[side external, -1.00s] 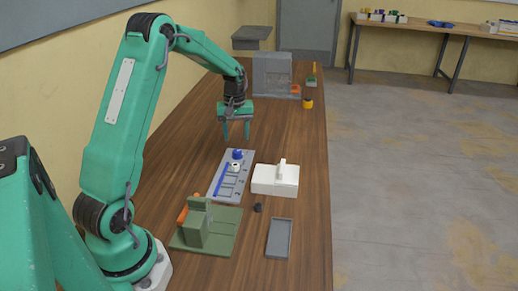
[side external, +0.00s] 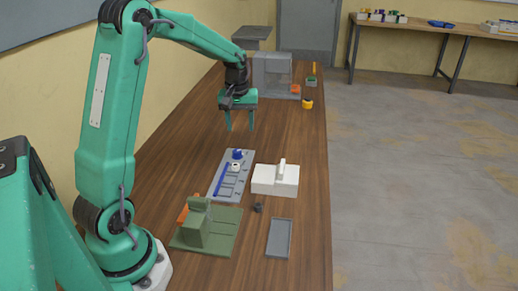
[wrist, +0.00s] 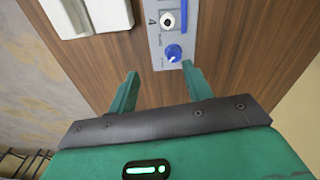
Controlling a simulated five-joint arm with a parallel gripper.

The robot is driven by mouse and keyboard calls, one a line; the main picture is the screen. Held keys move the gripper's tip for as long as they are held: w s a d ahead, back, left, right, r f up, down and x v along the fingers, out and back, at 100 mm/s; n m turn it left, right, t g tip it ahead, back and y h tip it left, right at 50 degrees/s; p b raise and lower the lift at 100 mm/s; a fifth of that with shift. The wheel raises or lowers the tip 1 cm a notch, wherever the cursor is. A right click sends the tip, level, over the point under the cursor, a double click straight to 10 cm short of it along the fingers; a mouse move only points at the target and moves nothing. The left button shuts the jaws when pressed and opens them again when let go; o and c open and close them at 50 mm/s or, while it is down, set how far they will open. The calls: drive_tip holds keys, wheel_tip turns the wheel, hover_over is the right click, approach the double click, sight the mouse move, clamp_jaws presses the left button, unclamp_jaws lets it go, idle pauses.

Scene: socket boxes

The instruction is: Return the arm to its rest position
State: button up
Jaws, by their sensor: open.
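My gripper (side external: 239,121) is open and empty, held in the air above the wooden table (side external: 185,140), beyond the grey socket panel (side external: 219,187). In the wrist view, my gripper (wrist: 160,90) shows its two green fingers apart with only table between them. The panel (wrist: 155,40) also shows there, with a blue knob (wrist: 173,53) and a white round socket (wrist: 167,19). The blue knob (side external: 238,154) sits at the panel's far end. My arm is raised and reaches along the table.
A white box (side external: 275,181), a green fixture (side external: 205,232), a small dark piece (side external: 257,208) and a grey tray (side external: 279,238) lie near the panel. A grey box (side external: 272,74) and a yellow cup (side external: 307,104) stand at the back. The table around my gripper is clear.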

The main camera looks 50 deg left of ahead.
drive_tip(key=s+d+r+m+t, duration=0.2)
drive_tip(key=s+d+r+m, duration=0.3)
drive_tip(key=s+d, duration=0.5)
drive_tip(key=s+d+r+m+t, duration=0.2)
drive_tip(key=s+d+r+m, duration=0.3)
drive_tip(key=s+d, duration=0.5)
drive_tip(key=shift+r+t, duration=0.2)
drive_tip(key=shift+t, duration=0.2)
